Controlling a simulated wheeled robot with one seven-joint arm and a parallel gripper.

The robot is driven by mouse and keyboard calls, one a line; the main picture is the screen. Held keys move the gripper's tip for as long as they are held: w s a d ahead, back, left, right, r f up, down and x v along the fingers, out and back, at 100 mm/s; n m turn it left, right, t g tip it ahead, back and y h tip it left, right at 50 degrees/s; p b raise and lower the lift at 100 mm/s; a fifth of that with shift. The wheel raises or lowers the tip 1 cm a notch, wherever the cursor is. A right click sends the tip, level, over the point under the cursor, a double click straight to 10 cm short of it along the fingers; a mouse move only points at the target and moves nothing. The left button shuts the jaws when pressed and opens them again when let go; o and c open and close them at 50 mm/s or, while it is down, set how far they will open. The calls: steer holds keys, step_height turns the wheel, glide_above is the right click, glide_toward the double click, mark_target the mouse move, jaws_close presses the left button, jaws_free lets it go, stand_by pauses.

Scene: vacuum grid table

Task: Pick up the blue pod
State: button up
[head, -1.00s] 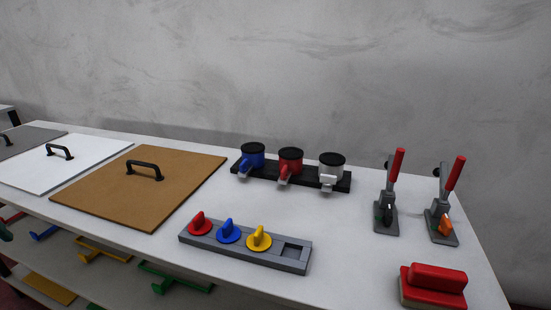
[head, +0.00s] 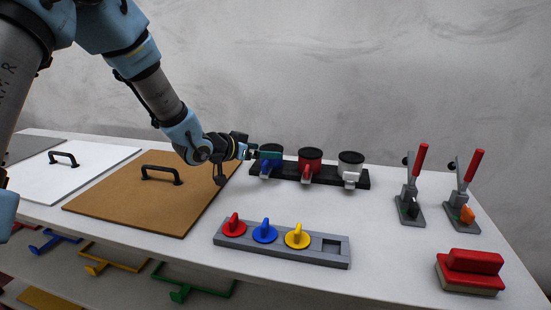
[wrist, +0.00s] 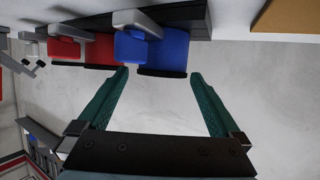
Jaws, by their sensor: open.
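The blue pod (head: 276,165) is a blue cup with a black lid. It stands upright at the left end of the black rack (head: 328,177). My gripper (head: 268,155) reaches in from the left at the pod's lid height and partly covers it in the head view. In the wrist view my gripper (wrist: 158,75) is open, with its two green fingers apart. The blue pod (wrist: 168,50) lies just beyond the fingertips, its lid edge roughly between them. Nothing is held. I cannot tell whether a finger touches it.
A red pod (head: 310,161) and a white pod (head: 350,167) share the rack. A grey tray (head: 285,252) with red, blue and yellow knobs stands in front. A brown board (head: 120,210) lies left; lever clamps (head: 411,200) and a red block (head: 470,270) are right.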

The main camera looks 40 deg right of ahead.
mark_target(277, 150)
steer(key=p+x, duration=0.2)
steer(key=x, duration=0.5)
steer(key=shift+w+d+f, duration=0.1)
steer(key=shift+w+d, duration=0.05)
steer(key=shift+w, duration=0.05)
steer(key=c, duration=1.5)
